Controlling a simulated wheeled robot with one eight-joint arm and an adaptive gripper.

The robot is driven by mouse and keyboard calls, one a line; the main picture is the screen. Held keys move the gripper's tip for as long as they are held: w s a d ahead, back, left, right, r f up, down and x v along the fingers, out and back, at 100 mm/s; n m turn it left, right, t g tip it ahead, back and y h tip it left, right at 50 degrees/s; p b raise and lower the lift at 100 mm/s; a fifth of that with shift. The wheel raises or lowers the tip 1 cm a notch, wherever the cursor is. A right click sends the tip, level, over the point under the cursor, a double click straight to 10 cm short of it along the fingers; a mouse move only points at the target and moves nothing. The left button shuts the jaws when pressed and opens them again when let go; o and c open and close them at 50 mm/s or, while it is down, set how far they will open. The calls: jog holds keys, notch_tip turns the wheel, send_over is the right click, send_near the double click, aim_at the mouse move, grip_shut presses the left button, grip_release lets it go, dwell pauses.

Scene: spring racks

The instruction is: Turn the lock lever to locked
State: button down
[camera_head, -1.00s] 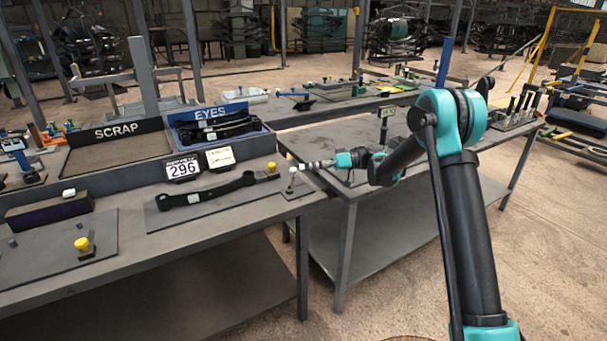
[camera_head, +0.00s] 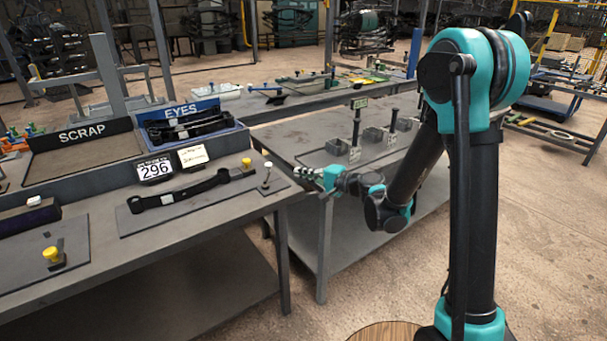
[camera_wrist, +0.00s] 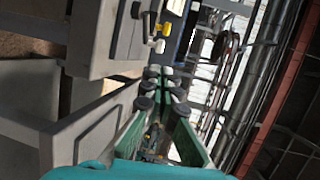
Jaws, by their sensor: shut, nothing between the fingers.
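A short upright lever with a white knob (camera_head: 267,172) stands on a small plate at the right front corner of the left bench. It looks like the lock lever, though its lock marking cannot be read. In the wrist view its white knob (camera_wrist: 157,46) shows beyond the fingertips, beside a yellow knob (camera_wrist: 165,30). My gripper (camera_head: 300,171) is shut and empty, just right of the lever at about knob height, with an apparent small gap. In the wrist view, my gripper's (camera_wrist: 163,73) fingers point toward the knobs.
A dark spring arm (camera_head: 178,193) lies on a plate left of the lever, with a yellow knob (camera_head: 246,163) at its end. A 296 sign (camera_head: 154,170) and the EYES bin (camera_head: 200,125) stand behind. A second bench (camera_head: 300,137) lies beyond my arm.

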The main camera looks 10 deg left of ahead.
aim_at(271, 166)
jog(key=x, duration=0.9)
jog(key=shift+w+a+f, duration=0.15)
jog(key=shift+a, duration=0.2)
jog(key=shift+w+a, duration=0.15)
jog(key=shift+a, duration=0.1)
jog(key=shift+a, duration=0.1)
jog(key=shift+x, duration=0.8)
jog(key=shift+w, duration=0.1)
